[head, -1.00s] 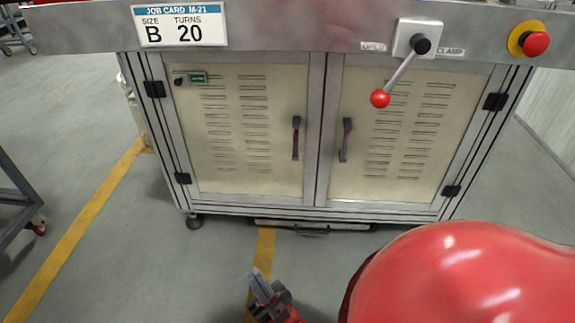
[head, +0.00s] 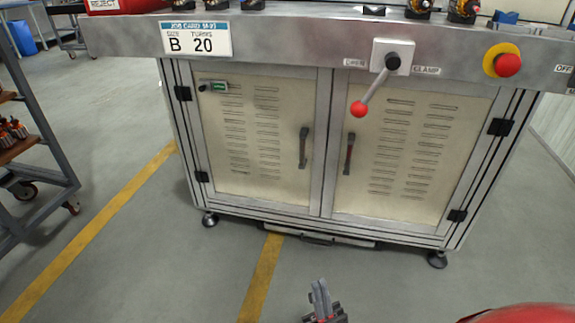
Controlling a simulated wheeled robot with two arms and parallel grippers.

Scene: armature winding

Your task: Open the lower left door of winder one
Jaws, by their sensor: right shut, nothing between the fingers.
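The lower left door (head: 290,105) of the winder's cabinet is a cream panel with vent slots, and it is shut. Its dark vertical handle (head: 304,148) is near its right edge, and its hinges are on the left. A small latch with a green label (head: 218,87) sits at its top left. My right gripper (head: 320,287) is at the bottom centre, shut and empty, in front of the cabinet and apart from the door. My left gripper is not in view.
The lower right door (head: 375,190), also shut, is beside it with its own handle (head: 348,153). Above are a clamp lever with a red ball (head: 358,109) and a red stop button (head: 508,65). A shelf cart (head: 55,165) stands at the left. Floor before the cabinet is clear.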

